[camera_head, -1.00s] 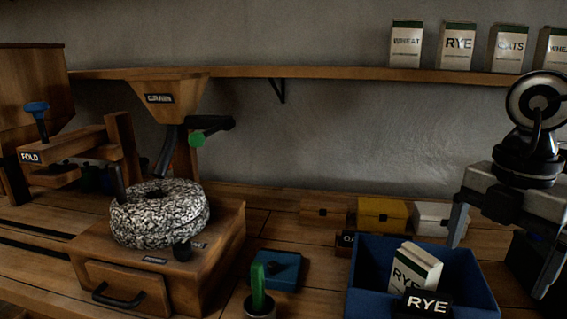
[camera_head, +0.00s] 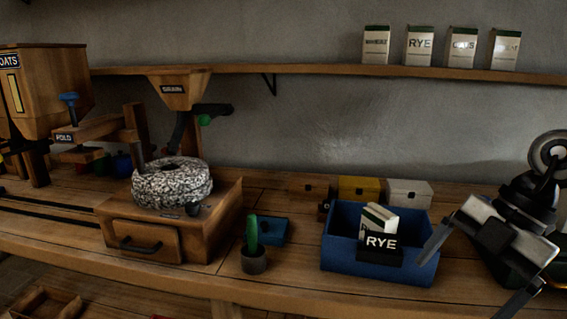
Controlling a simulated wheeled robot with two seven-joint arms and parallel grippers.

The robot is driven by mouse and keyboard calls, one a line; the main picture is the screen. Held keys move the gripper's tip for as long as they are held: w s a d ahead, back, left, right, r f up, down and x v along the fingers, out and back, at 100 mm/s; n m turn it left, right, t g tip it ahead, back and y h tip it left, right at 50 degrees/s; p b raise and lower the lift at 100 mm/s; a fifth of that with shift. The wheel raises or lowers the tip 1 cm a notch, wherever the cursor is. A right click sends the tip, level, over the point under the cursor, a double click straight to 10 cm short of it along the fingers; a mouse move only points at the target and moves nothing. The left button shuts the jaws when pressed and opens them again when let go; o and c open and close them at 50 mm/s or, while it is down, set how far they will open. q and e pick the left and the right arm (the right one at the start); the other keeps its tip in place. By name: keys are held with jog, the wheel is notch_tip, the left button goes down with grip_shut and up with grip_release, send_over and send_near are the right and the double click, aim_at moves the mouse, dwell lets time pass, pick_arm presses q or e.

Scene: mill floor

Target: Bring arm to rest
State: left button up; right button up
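My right gripper (camera_head: 480,270) is at the right edge of the head view, beside the right side of the blue bin (camera_head: 390,271). Its two fingers point down and to the left and are spread wide apart, with nothing between them. The blue bin stands on the workbench with a white and green packet (camera_head: 379,217) leaning inside it and a black RYE label (camera_head: 381,243) on its front. My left gripper is not in the head view.
A stone mill (camera_head: 172,184) on a wooden drawer base stands at left centre. A cactus pot (camera_head: 254,262) and a blue box (camera_head: 273,230) lie between mill and bin. Small yellow (camera_head: 359,189) and white (camera_head: 408,193) boxes stand behind the bin. Several packets line the shelf (camera_head: 320,70).

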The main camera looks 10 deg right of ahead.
notch_tip(320, 180, down, 16)
jog(key=w+a+m+t+y, duration=0.2)
jog(key=m+t+y, duration=0.1)
jog(key=m+t, duration=1.05)
jog(key=s+a+f+m+g+h, duration=0.3)
jog(key=s+a+f+m+h, duration=0.2)
jog(key=a+f, duration=0.7)
jog(key=s+f+m, duration=0.2)
jog(key=s, duration=0.2)
jog(key=shift+f, duration=0.35)
jog(key=shift+s+g, duration=0.1)
jog(key=shift+g, duration=0.15)
